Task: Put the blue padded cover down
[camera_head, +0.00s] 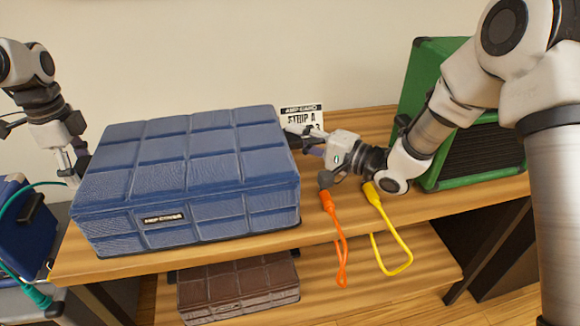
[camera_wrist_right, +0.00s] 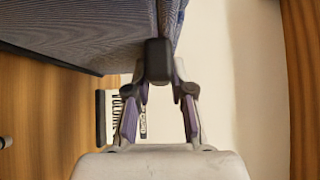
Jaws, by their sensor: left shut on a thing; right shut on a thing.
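The blue padded cover (camera_head: 185,165) is a large quilted box shape with a small label on its front. It is level over the left part of the wooden bench top (camera_head: 350,210); I cannot tell whether its underside touches the wood. My left gripper (camera_head: 74,172) is shut at its left end, its fingertips partly hidden. My right gripper (camera_head: 300,140) is at its right end. In the right wrist view, my right gripper (camera_wrist_right: 159,75) is shut on a dark tab (camera_wrist_right: 158,58) of the cover (camera_wrist_right: 95,30).
An orange cable (camera_head: 334,225) and a yellow cable (camera_head: 385,225) hang over the bench's front edge. A green amplifier (camera_head: 430,85) stands at the right. A white sign (camera_head: 302,112) stands behind the cover. A brown padded case (camera_head: 238,288) sits on the lower shelf.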

